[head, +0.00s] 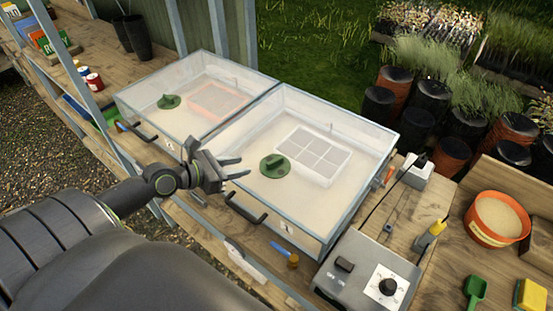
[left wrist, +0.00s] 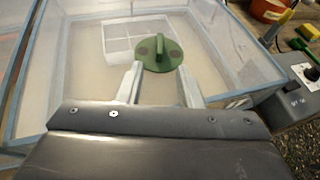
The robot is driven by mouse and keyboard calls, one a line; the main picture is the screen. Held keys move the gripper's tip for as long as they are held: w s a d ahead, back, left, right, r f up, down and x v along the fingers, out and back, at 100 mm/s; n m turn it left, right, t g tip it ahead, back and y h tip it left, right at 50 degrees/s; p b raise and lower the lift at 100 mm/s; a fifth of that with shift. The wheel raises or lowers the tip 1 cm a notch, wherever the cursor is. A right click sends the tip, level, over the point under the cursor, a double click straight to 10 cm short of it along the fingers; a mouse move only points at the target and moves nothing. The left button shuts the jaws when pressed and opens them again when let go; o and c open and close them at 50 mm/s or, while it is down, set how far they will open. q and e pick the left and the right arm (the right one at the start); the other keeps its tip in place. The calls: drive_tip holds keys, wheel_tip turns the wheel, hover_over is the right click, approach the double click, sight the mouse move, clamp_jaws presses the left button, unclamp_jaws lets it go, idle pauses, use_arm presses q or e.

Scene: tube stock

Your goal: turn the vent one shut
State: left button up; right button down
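Two clear-lidded propagator boxes each carry a round green vent with a raised grip. One vent (head: 169,101) is on the left box's lid, the other (head: 274,166) on the right box's lid. The label marks on the box fronts are too small to read surely. My left gripper (head: 240,168) is open and empty, just left of the right box's vent and apart from it. In the left wrist view that vent (left wrist: 160,54) lies beyond the gap between the fingertips (left wrist: 159,68); brownish patches, perhaps openings, show beside its grip. My right gripper is out of view.
Black handles (head: 246,207) stick out from the box fronts near my left gripper. A grey control unit (head: 365,268) with a dial stands at the front right. An orange pot (head: 496,219) and a green scoop (head: 475,287) are farther right. Space above the lids is free.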

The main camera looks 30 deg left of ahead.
sight(276, 160)
use_arm(q)
drive_tip(key=x, duration=1.3)
drive_tip(key=shift+w+d+f, duration=0.15)
drive_tip(key=shift+w+d, duration=0.05)
drive_tip(key=shift+d, duration=0.05)
clamp_jaws()
